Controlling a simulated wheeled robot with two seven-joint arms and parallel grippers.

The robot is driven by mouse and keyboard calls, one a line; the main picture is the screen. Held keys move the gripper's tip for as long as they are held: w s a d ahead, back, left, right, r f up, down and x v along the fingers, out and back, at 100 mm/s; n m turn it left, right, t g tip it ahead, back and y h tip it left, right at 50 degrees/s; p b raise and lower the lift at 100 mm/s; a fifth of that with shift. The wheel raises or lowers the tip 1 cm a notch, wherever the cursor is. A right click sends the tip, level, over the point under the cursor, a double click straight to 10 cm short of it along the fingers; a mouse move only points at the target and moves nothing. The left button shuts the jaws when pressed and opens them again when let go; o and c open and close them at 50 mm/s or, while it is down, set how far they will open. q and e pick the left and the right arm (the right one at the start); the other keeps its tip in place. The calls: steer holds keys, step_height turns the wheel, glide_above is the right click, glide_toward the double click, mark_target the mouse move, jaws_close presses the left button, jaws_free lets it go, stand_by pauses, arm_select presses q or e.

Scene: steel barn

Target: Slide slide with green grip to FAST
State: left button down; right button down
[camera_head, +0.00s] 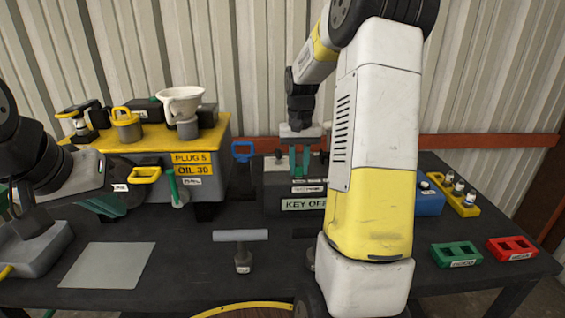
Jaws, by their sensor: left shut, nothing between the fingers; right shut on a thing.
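My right gripper (299,160) reaches down onto the top of a dark grey box (276,196) marked KEY OFF. Its teal fingers are closed at the box's top, apparently on the slide's green grip. The grip itself is mostly hidden between the fingers, and its exact slide position cannot be made out. Small labels (309,188) sit on the box below the fingers; I cannot read FAST on them. My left gripper (112,206) is shut and empty at the left, in front of the yellow-topped unit and above the table.
The yellow-topped unit (200,147) bears a funnel (181,102) and cans. A T-handled tool (242,249) stands in front. Green (456,255) and red (511,249) holders lie at right. A grey plate (108,265) lies at front left. My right arm hides the box's right side.

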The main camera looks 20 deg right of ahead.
stand_by(0.8)
steer(key=d, duration=0.3)
steer(key=s+d, duration=0.1)
steer(key=d, duration=0.2)
steer(key=s+d, duration=0.1)
steer(key=d, duration=0.2)
steer(key=shift+s+d+r, duration=0.1)
steer(key=shift+s, duration=0.05)
steer(key=c, duration=1.2)
jaws_free()
steer(key=shift+d, duration=0.1)
step_height(320, 180, up, 8)
